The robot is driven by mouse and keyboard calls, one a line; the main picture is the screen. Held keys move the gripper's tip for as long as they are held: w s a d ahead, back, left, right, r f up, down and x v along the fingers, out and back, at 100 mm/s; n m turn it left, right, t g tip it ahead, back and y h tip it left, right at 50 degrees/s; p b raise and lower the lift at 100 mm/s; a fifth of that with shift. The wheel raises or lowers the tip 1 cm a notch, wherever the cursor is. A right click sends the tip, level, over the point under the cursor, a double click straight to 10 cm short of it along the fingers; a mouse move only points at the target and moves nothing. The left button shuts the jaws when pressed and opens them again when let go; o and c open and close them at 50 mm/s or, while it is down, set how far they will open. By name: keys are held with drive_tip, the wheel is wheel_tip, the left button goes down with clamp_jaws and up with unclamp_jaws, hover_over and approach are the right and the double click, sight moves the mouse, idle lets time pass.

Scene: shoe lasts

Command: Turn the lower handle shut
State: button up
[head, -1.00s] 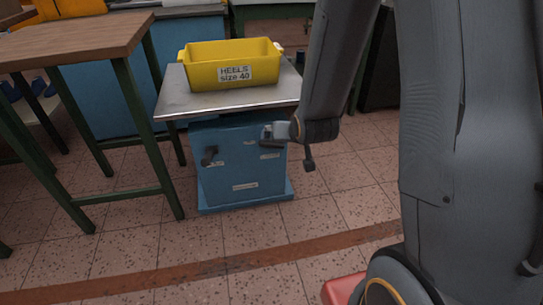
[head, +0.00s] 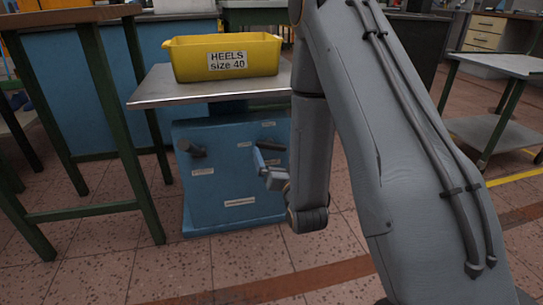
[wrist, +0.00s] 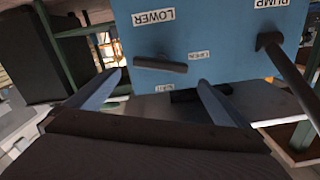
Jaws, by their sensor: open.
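The lower handle (wrist: 160,64) is a dark bar on the blue cabinet (wrist: 225,25), beside its LOWER label (wrist: 153,17). In the wrist view it lies nearly level, one end close to the OPEN label (wrist: 199,54); the SHUT label (wrist: 165,87) is below it. My gripper (wrist: 160,79) is open, with a blue-grey finger on either side of the handle in that view. The handle looks beyond the fingertips; I cannot tell whether they touch. In the head view my gripper (head: 260,163) is at the cabinet's right front, partly covering that area.
A dark PUMP lever (wrist: 272,43) sticks out of the same face; it shows at left in the head view (head: 190,149). A metal top (head: 150,92) above the cabinet carries a yellow HEELS bin (head: 190,62). A green-legged table (head: 100,110) stands left.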

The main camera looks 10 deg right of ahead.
sight(273, 146)
drive_tip(key=shift+w+b, duration=1.7)
drive_tip(key=shift+w, duration=2.25)
drive_tip(key=c, duration=0.9)
